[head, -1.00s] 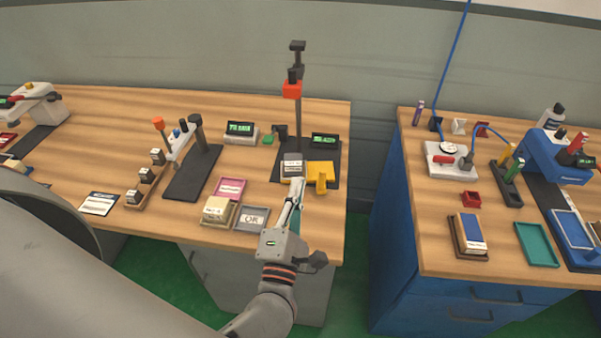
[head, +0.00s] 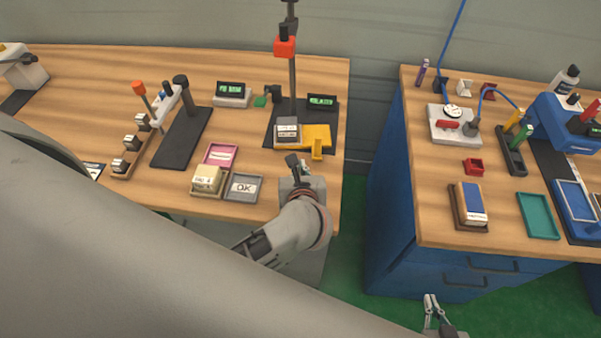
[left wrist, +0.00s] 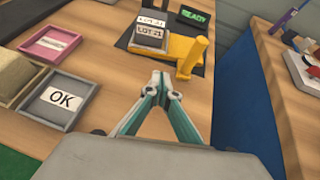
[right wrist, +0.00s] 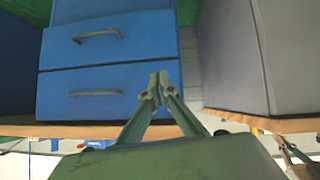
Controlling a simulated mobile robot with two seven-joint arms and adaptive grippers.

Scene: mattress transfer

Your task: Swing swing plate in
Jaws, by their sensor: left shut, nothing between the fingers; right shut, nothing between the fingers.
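The yellow swing plate (head: 320,133) lies on the dark base of a press stand, with its upright yellow handle (head: 317,150) at the front right. A small grey block with a LOT 21 label (head: 287,130) sits at the plate's left; the left wrist view shows yellow along the block's front edge (left wrist: 150,35). My left gripper (left wrist: 163,85) is shut and empty, in front of the plate and apart from the handle (left wrist: 192,57). In the head view, its wrist partly hides the fingers (head: 302,166). My right gripper (head: 432,303) is shut and empty, low before the blue cabinet.
The stand's post (head: 292,85) rises behind the block, with a READY display (head: 321,101) at its right. An OK tray (head: 243,187) and a pink tray (head: 220,154) lie to the left. A gap separates the wooden bench from the blue cabinet (head: 400,200).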

